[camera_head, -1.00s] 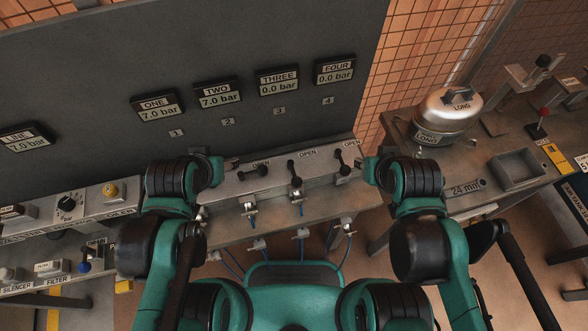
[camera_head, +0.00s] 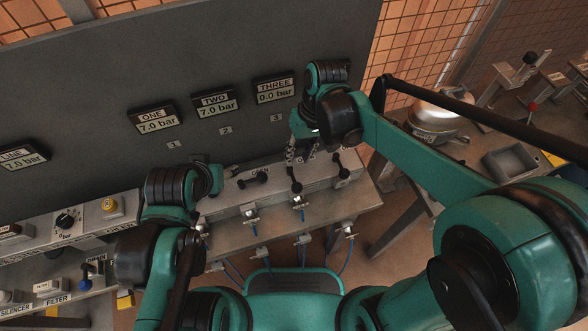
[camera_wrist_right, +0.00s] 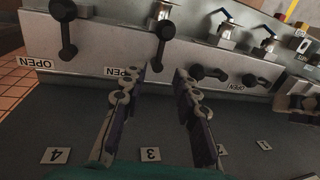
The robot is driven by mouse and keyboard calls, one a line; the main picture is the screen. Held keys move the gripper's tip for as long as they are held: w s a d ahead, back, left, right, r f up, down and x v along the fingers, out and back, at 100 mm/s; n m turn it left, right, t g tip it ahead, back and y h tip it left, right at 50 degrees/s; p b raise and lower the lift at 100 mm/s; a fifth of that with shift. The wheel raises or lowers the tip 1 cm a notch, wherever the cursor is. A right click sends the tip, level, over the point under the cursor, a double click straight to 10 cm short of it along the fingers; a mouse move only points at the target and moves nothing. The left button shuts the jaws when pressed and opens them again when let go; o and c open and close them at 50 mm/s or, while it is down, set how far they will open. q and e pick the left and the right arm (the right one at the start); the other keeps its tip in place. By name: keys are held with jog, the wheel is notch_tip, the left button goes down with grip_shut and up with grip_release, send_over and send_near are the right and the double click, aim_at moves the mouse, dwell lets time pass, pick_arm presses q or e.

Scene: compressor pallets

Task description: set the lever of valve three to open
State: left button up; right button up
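The lever of valve three (camera_head: 296,186) is black, on the grey bench top under gauge three (camera_head: 275,90), which reads 0.0 bar. In the right wrist view this lever (camera_wrist_right: 163,40) points towards the panel with the number 3 plate (camera_wrist_right: 150,154). An OPEN label (camera_wrist_right: 122,72) is beside it. My right gripper (camera_head: 302,154) is over the lever's panel side. In the wrist view its fingers (camera_wrist_right: 157,77) are apart and empty, with the lever's end just beyond the gap between the tips. My left gripper (camera_head: 231,171) is by the levers on the left; its fingers are unclear.
Valve four's lever (camera_wrist_right: 67,35) stands close beside, pointing the same way. Valve two's lever (camera_wrist_right: 210,72) and valve one's (camera_wrist_right: 258,80) lie sideways. Gauges one (camera_head: 155,119) and two (camera_head: 217,103) read 7.0 bar. My right arm hides gauge four.

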aim_at(293, 175)
jog(key=f+b, duration=0.1)
jog(key=f, duration=0.1)
jog(key=a+f+b, duration=0.1)
jog(key=f, duration=0.2)
jog(key=f+b, duration=0.1)
jog(key=f, duration=0.1)
jog(key=shift+s+a+f, duration=0.15)
jog(key=shift+s, duration=0.1)
grip_shut()
